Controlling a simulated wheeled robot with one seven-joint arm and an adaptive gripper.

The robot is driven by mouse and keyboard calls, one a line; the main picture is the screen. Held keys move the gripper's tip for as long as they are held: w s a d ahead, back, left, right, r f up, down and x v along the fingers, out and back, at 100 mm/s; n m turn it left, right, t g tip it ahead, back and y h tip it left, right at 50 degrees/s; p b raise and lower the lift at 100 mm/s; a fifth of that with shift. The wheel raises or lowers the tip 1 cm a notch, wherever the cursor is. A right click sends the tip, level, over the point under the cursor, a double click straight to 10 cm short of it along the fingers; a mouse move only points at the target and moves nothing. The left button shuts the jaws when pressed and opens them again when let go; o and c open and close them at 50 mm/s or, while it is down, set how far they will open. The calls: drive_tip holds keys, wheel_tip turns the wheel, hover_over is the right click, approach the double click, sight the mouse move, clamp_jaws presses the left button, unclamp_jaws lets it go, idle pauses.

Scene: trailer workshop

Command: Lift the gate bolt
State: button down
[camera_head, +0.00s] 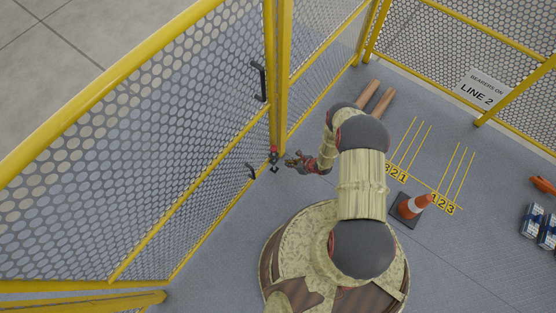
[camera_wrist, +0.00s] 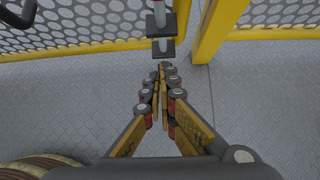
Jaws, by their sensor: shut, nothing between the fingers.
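The gate bolt (camera_wrist: 159,22) is a thin pale rod with a red band, upright in dark brackets near the top of the wrist view. In the head view the bolt (camera_head: 274,154) shows small and reddish, low beside the yellow post. My gripper (camera_wrist: 164,68) is shut and empty, with its fingertips just below the lower bracket in the wrist picture. In the head view my gripper (camera_head: 291,160) is just right of the bolt; I cannot tell whether it touches. The yellow mesh gate (camera_head: 190,115) fills the left of the head view.
A black handle (camera_head: 259,82) is on the gate, and another dark handle (camera_head: 251,170) sits lower. A yellow post (camera_head: 285,70) stands beside the bolt. An orange cone (camera_head: 413,206) is right of my arm. Wooden rollers (camera_head: 374,97) lie behind. Grey floor lies between.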

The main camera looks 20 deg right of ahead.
drive_tip(key=b+x, duration=0.5)
drive_tip(key=x, duration=0.5)
drive_tip(key=shift+w+a+r, duration=0.1)
drive_tip(key=shift+w+r, duration=0.1)
drive_tip(key=shift+r, duration=0.8)
drive_tip(key=shift+w+a+r, duration=0.1)
drive_tip(key=shift+w+r, duration=0.1)
drive_tip(key=shift+r, duration=0.8)
drive_tip(key=shift+r, duration=0.1)
